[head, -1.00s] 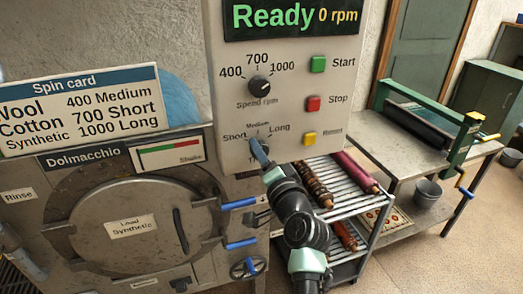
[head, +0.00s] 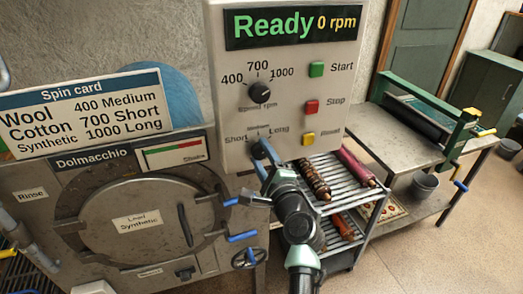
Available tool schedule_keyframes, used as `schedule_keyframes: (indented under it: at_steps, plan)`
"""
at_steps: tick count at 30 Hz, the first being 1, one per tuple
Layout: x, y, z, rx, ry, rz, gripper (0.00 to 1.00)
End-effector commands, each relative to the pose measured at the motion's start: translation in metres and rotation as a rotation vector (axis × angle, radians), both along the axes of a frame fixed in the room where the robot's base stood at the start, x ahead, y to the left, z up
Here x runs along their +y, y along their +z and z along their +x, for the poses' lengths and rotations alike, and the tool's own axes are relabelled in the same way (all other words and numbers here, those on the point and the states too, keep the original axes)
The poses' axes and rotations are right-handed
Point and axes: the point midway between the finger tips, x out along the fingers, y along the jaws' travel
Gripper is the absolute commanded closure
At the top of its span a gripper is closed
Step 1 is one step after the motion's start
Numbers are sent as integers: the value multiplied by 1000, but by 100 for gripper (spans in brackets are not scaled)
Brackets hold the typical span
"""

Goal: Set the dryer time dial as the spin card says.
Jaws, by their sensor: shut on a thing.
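The spin card (head: 85,112) at left reads Wool 400 Medium, Cotton 700 Short, Synthetic 1000 Long. The drum door's load label (head: 137,221) reads Synthetic. On the grey control panel (head: 225,60), the time dial sits below the Short, Medium and Long marks, mostly hidden by my gripper (head: 259,151). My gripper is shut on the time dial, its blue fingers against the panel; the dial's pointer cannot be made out. Above it is the black speed dial (head: 260,91), marked 400, 700 and 1000. The display (head: 292,24) reads Ready 0 rpm.
A rack (head: 335,190) with rolled rugs stands behind my arm. Blue handles (head: 241,237) stick out at the drum's right.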

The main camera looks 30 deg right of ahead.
Motion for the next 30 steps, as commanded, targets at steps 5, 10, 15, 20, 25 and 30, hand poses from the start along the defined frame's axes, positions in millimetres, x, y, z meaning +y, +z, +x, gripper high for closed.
schedule_keyframes:
  at_steps: [5, 10, 15, 20, 25, 30]
  plan:
    - [0, 0, 0, -20, 0, 82, 100]
    - [0, 0, 0, -32, -1, 123, 100]
    - [0, 0, 0, -36, -1, 140, 100]
    - [0, -1, 0, -37, -1, 143, 100]
    - [0, -1, 0, -37, -1, 142, 100]
    - [0, 0, 0, -37, 0, 142, 23]
